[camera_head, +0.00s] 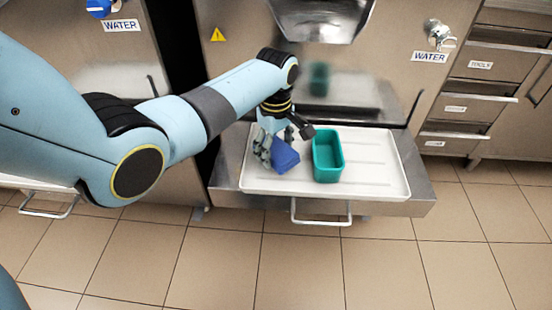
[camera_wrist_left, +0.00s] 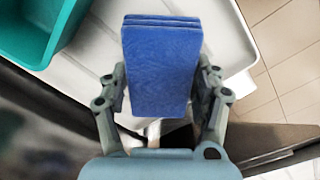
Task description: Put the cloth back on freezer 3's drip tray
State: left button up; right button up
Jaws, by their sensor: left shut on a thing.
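The blue folded cloth (camera_head: 285,158) is between the fingers of my left gripper (camera_head: 278,146), over the left part of the white drip tray (camera_head: 375,183). In the left wrist view the cloth (camera_wrist_left: 161,70) fills the space between both fingers of the gripper (camera_wrist_left: 161,95), which is shut on it. The drip tray (camera_wrist_left: 222,22) shows behind the cloth there. I cannot tell whether the cloth touches the tray. My right gripper is not in view.
A teal tub (camera_head: 328,157) stands on the tray, just right of the cloth. The tray sits on a steel shelf (camera_head: 420,195) below a steel spout (camera_head: 322,18). Labelled drawers (camera_head: 470,105) are at the right. Tiled floor (camera_head: 300,265) lies in front.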

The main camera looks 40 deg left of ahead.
aim_at(276, 148)
pick_arm(q)
notch_tip(276, 148, down, 3)
jog(key=shift+r+b, duration=0.1)
jog(key=shift+b, duration=0.35)
jog(key=o, duration=1.2)
jog(key=shift+o, duration=0.2)
jog(key=shift+r, duration=0.15)
notch_tip(276, 148, up, 11)
jog(key=p, duration=0.4)
jog(key=shift+r+p, duration=0.3)
jog(key=shift+r, duration=0.15)
